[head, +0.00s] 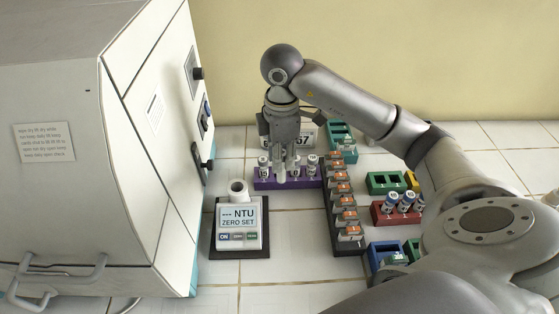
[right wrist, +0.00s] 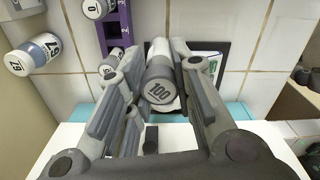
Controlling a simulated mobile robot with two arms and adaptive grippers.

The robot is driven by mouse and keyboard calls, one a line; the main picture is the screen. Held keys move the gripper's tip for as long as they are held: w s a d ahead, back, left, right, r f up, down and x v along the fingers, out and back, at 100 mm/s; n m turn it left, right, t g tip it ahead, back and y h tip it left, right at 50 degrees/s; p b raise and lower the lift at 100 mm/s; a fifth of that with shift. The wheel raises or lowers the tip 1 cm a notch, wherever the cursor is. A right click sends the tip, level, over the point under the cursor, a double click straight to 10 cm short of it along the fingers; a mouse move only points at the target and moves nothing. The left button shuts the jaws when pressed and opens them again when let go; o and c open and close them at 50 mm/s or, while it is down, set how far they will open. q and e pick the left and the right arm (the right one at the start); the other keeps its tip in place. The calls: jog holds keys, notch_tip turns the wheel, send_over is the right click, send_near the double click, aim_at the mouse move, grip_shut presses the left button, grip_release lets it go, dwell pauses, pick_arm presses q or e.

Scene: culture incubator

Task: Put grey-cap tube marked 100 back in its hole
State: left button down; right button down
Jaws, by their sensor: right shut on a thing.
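The purple rack also shows in the right wrist view (right wrist: 126,22), beside the held tube. Several white-labelled tubes stand in the rack, including one on the right (head: 312,164) and one on the left (head: 263,164). A dark empty hole shows in the rack. My left gripper is not in view.
The turbidity meter (head: 239,222) stands on a dark base in front of the rack. The incubator (head: 60,180) fills the left. A long dark rack of orange-labelled pieces (head: 347,246), green (head: 374,187) and red (head: 380,218) racks stand to the right. Tiles right of the meter are clear.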

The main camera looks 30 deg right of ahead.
jog(key=w+d+f+p, duration=0.1)
jog(key=w+f, duration=0.1)
jog(key=f, duration=0.1)
jog(key=w+d+f+p, duration=0.2)
jog(key=f, duration=0.1)
jog(key=w+d+f+p, duration=0.1)
jog(key=w+f, duration=0.2)
jog(key=f, duration=0.1)
jog(key=shift+w+d, duration=0.1)
jog(key=shift+d, duration=0.05)
jog(key=shift+f, duration=0.25)
jog(key=shift+f, duration=0.1)
jog(key=shift+f, duration=0.25)
jog(key=c, duration=1.3)
grip_release()
jog(key=shift+o, duration=0.2)
